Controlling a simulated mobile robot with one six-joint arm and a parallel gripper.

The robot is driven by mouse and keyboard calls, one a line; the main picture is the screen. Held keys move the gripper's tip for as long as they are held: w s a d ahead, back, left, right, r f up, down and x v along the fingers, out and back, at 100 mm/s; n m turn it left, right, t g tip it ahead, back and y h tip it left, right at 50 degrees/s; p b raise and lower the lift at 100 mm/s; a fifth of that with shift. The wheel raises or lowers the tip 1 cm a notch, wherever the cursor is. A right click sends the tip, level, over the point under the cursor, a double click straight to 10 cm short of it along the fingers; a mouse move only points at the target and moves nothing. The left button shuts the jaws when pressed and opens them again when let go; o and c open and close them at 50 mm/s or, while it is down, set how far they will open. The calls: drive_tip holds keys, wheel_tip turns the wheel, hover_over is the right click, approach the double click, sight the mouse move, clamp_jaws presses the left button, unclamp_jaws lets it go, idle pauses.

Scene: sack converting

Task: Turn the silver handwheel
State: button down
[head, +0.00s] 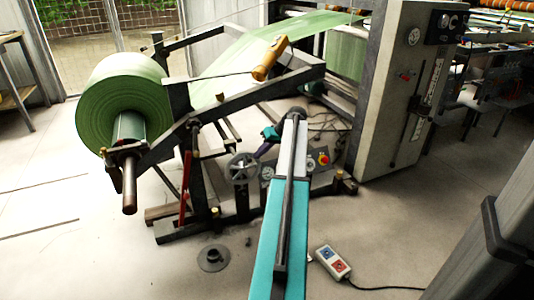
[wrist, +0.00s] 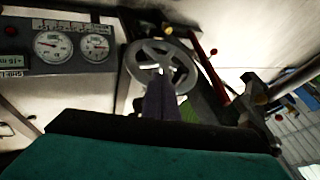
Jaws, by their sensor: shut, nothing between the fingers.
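The silver handwheel (head: 242,168) stands low at the front of the unwind stand, left of my arm in the head view. It has a round rim, spokes and a hub. It also shows at the upper middle of the wrist view (wrist: 152,54), where its lower part is covered. My gripper (head: 258,154) is just right of and above the wheel in the head view. In the wrist view my gripper (wrist: 161,88) is a dark purple shape in front of the wheel's lower half. It is shut and empty. I cannot tell whether it touches the wheel.
A panel with gauges (wrist: 75,45) lies left of the wheel in the wrist view. A red lever (head: 184,188) and frame bars stand beside the wheel. A large green roll (head: 122,100) is at the left. A pendant (head: 332,262) and a dark disc (head: 213,258) lie on the floor.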

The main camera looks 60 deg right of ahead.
drive_tip(key=shift+w+a, duration=0.35)
drive_tip(key=shift+a, duration=0.1)
drive_tip(key=shift+a+r, duration=0.1)
drive_tip(key=shift+r, duration=0.05)
drive_tip(key=shift+w+a+r+p, duration=0.15)
drive_tip(key=shift+w+a+p, duration=0.55)
drive_tip(key=shift+p, duration=0.35)
drive_tip(key=shift+s+d, duration=0.1)
drive_tip(key=shift+s, duration=0.05)
